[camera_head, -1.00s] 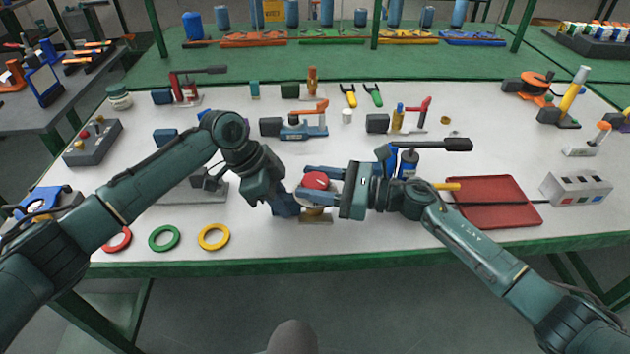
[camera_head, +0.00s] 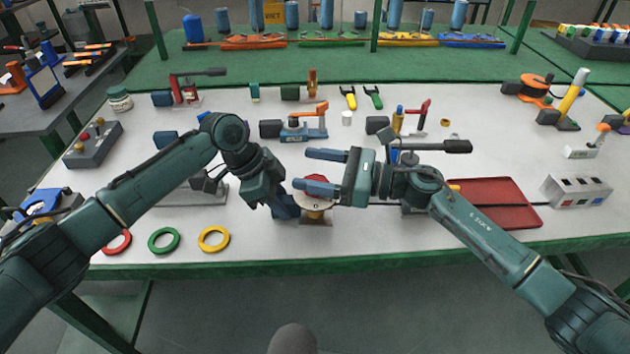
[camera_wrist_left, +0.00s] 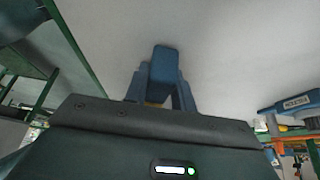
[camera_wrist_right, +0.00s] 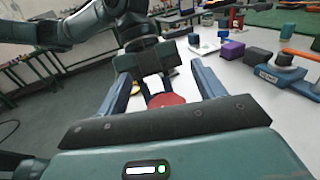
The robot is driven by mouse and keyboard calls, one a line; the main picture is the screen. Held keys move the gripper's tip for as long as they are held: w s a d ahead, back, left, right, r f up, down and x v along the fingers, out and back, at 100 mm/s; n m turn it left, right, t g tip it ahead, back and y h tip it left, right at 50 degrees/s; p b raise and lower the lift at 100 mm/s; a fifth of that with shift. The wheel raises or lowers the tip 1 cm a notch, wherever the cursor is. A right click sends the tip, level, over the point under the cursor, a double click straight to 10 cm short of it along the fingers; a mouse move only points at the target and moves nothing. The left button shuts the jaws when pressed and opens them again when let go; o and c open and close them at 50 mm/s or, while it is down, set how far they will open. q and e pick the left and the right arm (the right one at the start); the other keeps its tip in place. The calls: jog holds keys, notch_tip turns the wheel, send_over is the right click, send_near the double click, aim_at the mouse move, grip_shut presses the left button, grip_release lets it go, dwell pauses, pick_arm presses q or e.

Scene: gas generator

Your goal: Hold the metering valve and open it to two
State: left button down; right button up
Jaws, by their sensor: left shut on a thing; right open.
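The metering valve (camera_head: 317,206) stands near the table's front edge in the head view, with a pale dial and a brass-coloured base. Its red knob (camera_wrist_right: 166,100) shows between my right fingers in the right wrist view; in the head view a right finger covers most of it. My left gripper (camera_head: 288,208) is shut on the valve from its left side. In the left wrist view the left fingers (camera_wrist_left: 164,76) are close together, and the valve is mostly hidden. My right gripper (camera_head: 320,171) is open, its fingers spread apart near the knob. The dial reading is too small to tell.
Red, green and yellow rings (camera_head: 214,238) lie left along the front edge. A red tray (camera_head: 505,215) and grey switch box (camera_head: 576,190) are right. A blue valve with an orange handle (camera_head: 303,131) and a black-handled valve (camera_head: 440,146) stand behind my grippers.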

notch_tip(320, 180, up, 6)
dwell(0.5)
jog(key=s+d+r+g+h, duration=0.2)
jog(key=d+g+h, duration=0.25)
jog(key=h, duration=0.85)
jog(key=shift+t, duration=0.25)
jog(key=x, duration=1)
jog(key=shift+w+f, duration=0.1)
jog(key=shift+w, duration=0.25)
